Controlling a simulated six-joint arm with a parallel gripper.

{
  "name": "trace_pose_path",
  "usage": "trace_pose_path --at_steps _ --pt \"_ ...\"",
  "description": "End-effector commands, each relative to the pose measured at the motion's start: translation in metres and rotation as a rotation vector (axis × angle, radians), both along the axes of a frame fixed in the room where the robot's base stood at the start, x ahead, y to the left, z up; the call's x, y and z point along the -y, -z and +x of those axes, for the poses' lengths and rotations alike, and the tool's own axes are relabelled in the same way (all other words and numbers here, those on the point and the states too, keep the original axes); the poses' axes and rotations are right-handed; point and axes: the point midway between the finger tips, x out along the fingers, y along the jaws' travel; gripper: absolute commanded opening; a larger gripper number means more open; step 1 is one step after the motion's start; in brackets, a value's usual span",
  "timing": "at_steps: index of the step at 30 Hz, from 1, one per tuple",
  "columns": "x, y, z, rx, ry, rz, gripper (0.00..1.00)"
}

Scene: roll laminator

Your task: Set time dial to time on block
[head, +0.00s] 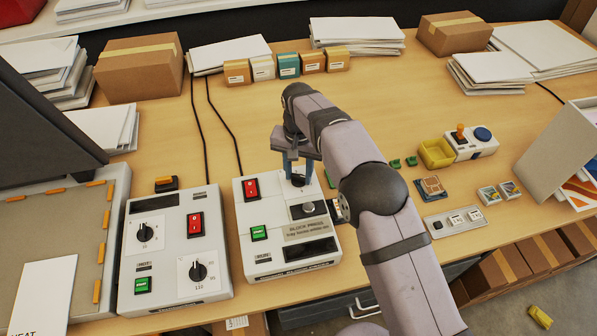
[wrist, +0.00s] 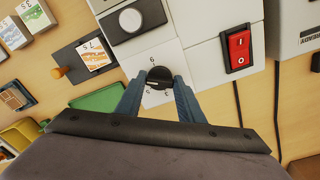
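The time dial (wrist: 159,78) is a black round knob on a white scale plate of the block press (head: 290,225). A pale mark shows on the knob's lower left; the scale figures are partly hidden and too small to read surely. My gripper (wrist: 160,82) points down over the dial, one blue finger on each side, and its tips appear to touch the knob. In the head view my gripper (head: 293,168) hides much of the dial.
The press also has a red switch (head: 251,188), a green button (head: 259,233) and a silver knob (head: 308,208). A two-dial control box (head: 170,250) stands left.

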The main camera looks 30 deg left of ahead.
Motion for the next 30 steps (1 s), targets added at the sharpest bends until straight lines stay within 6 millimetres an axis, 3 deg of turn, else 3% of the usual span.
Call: trace_pose_path --at_steps 1,3,15,30 --pt "-0.001 -0.002 0.001 0.005 0.000 0.004 0.44" --pt "-0.001 -0.002 0.001 0.004 -0.001 0.004 0.53" --pt "-0.001 -0.005 0.001 0.002 -0.001 0.003 0.53" --pt "-0.001 -0.066 0.001 0.004 -0.001 0.004 0.53"
